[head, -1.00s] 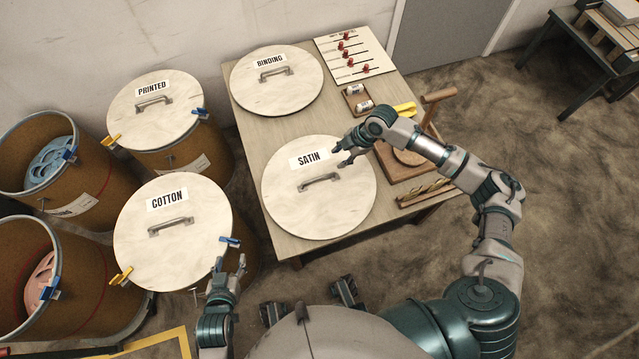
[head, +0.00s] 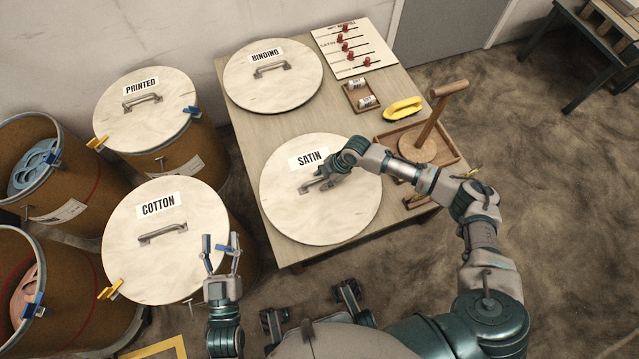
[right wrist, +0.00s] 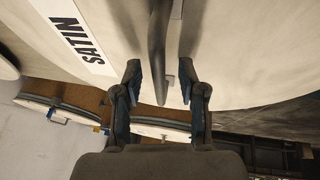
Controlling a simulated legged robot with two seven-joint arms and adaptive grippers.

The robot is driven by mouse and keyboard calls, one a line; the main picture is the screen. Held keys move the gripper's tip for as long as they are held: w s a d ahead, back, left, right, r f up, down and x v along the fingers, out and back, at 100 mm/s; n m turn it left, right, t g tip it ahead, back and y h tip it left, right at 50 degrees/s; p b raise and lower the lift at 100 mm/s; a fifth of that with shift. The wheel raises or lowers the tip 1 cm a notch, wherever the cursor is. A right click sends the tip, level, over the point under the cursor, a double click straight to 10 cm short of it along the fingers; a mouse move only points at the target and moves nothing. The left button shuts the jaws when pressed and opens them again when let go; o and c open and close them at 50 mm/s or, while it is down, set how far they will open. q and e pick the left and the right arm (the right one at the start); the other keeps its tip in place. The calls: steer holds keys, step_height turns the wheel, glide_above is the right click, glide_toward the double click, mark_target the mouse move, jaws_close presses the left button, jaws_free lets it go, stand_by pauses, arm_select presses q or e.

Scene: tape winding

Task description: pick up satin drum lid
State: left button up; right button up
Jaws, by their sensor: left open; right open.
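The satin drum lid (head: 335,220) is a round pale disc lying on the wooden table, with a "SATIN" label and a metal bar handle in its middle. My right gripper (head: 312,186) is at the handle, partly covering it in the head view. In the right wrist view my right gripper (right wrist: 160,85) is open, with the handle (right wrist: 158,50) between its two fingers and a gap on each side. My left gripper (head: 221,243) is open and empty, over the right edge of the cotton drum lid (head: 195,265).
The binding lid (head: 290,92) lies further back on the table (head: 245,130). A peg board (head: 352,48), a small tray, a yellow tool (head: 403,108) and a wooden stand (head: 418,150) are at its right. The printed drum (head: 130,130) and open drums stand at left.

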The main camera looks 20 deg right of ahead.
steer(key=shift+w+a+f, duration=0.1)
steer(key=shift+a+f, duration=0.1)
steer(key=shift+f, duration=0.05)
jaws_close()
steer(key=shift+r, duration=0.1)
